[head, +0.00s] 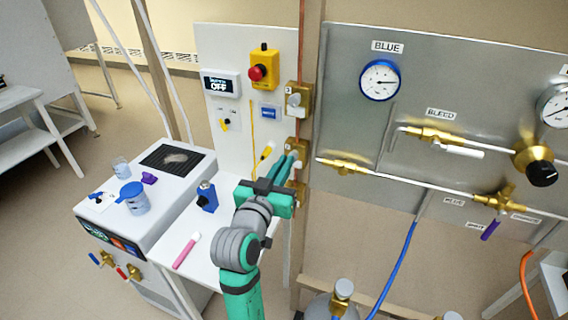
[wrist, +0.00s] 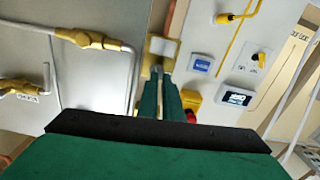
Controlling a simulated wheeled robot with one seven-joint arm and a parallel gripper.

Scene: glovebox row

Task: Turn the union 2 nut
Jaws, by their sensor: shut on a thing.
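A copper pipe (head: 301,40) runs down beside the white panel, with brass union fittings on it. The upper fitting (head: 299,96) has a pale nut and stands clear of my gripper. My gripper (head: 288,161) is at the middle fitting (head: 299,151), its teal fingers shut on the nut there. The fingers hide most of that nut, and I cannot read its number. In the wrist view, my gripper (wrist: 161,76) reaches with its two fingers close together to a brass fitting (wrist: 162,49) with a pale face.
A grey gas panel (head: 345,125) with gauges, brass valves and pipes stands close on the right. A yellow box with a red button (head: 258,72) is up left. A white bench (head: 205,250) with a pink-handled tool (head: 187,250) and a blue bottle (head: 207,197) lies below left.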

